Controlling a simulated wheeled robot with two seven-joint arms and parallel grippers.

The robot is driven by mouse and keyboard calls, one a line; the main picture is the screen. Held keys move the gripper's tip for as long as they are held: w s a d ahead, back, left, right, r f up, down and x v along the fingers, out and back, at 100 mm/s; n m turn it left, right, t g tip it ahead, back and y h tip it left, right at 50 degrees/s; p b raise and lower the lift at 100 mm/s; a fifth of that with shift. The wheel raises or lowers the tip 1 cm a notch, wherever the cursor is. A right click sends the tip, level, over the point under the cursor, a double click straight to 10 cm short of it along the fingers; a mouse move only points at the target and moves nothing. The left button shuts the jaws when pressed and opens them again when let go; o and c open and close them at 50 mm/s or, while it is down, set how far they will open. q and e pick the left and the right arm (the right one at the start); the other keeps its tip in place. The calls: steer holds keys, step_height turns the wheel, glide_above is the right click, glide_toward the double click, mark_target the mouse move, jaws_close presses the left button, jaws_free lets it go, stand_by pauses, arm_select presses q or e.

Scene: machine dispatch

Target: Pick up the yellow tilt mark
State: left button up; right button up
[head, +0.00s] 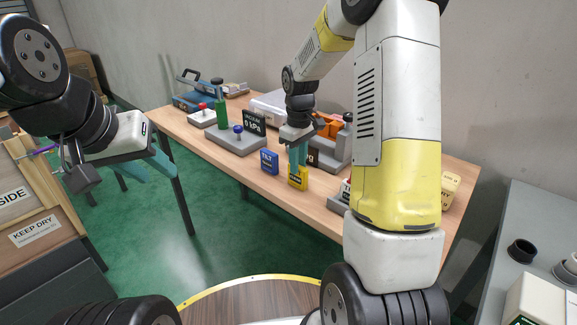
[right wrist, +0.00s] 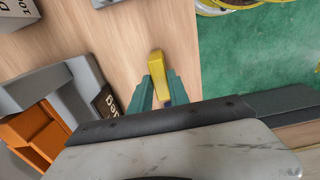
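The yellow tilt mark (head: 298,178) is a small yellow block with a dark label, standing upright at the front edge of the wooden table. My right gripper (head: 298,163) reaches down over it from above. In the right wrist view the mark (right wrist: 158,66) sits between the teal fingers (right wrist: 160,88), which lie flush against both its sides; it appears to rest on the table. My left gripper (head: 161,163) hangs left of the table, apart from everything. Its fingers overlap, so its opening is unclear.
A blue block (head: 269,162) stands just left of the mark. Grey fixtures (head: 236,141) with a green post and a dark display are further left. A grey and orange fixture (right wrist: 45,115) is close beside my right gripper. A yellow block (head: 450,190) stands at the table's right end.

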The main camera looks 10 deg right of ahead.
jaws_close()
stand_by(1.1)
